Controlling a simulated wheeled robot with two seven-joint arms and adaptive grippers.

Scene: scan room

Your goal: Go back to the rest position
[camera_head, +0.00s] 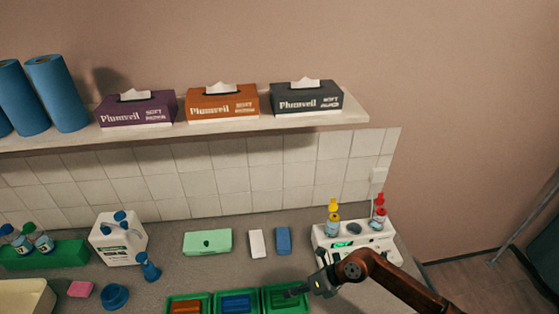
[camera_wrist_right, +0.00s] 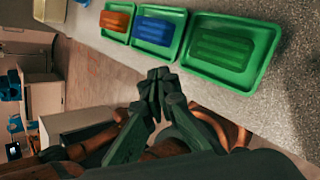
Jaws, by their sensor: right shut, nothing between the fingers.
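My right gripper (camera_head: 303,289) is shut and empty. In the head view it comes in from the lower right and sits over the right end of the green trays, in front of the white device. In the right wrist view its dark fingers (camera_wrist_right: 158,80) meet at the tips, off the counter's front edge and apart from the trays. My left gripper is not in view.
Green trays on the grey counter hold an orange block (camera_wrist_right: 115,21), a blue block (camera_wrist_right: 154,31) and a green block (camera_wrist_right: 222,47). A white device (camera_head: 356,243) with two bottles stands right. A jug (camera_head: 118,243) stands left. Tissue boxes (camera_head: 222,104) line the shelf.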

